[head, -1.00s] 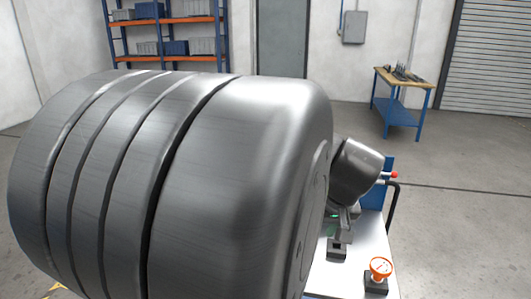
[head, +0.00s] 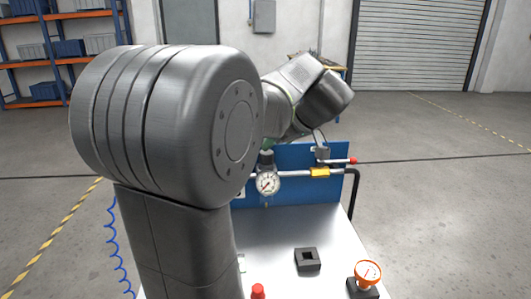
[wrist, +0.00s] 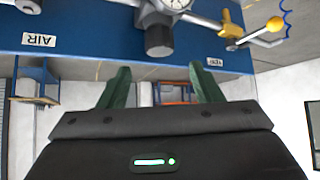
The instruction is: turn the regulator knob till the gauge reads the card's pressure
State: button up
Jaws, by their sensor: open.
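The round white pressure gauge (head: 268,183) is on the pipe in front of a blue panel (head: 310,152). Its dial is too small to read. The dark regulator knob (head: 266,159) sits just above the gauge. The wrist view, which looks upside down, shows the knob (wrist: 158,38) and part of the gauge (wrist: 176,3). My gripper (wrist: 160,76) is open, with its green fingers apart and nothing between them. The knob lies ahead of the fingertips, roughly centred between them; contact does not show. My arm hides most of the gripper in the head view. I cannot make out the card.
Open floor lies to the right.

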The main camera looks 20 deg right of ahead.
jog(key=x, duration=0.8)
jog(key=shift+w+f, duration=0.1)
jog(key=shift+w, duration=0.05)
jog(key=c, duration=1)
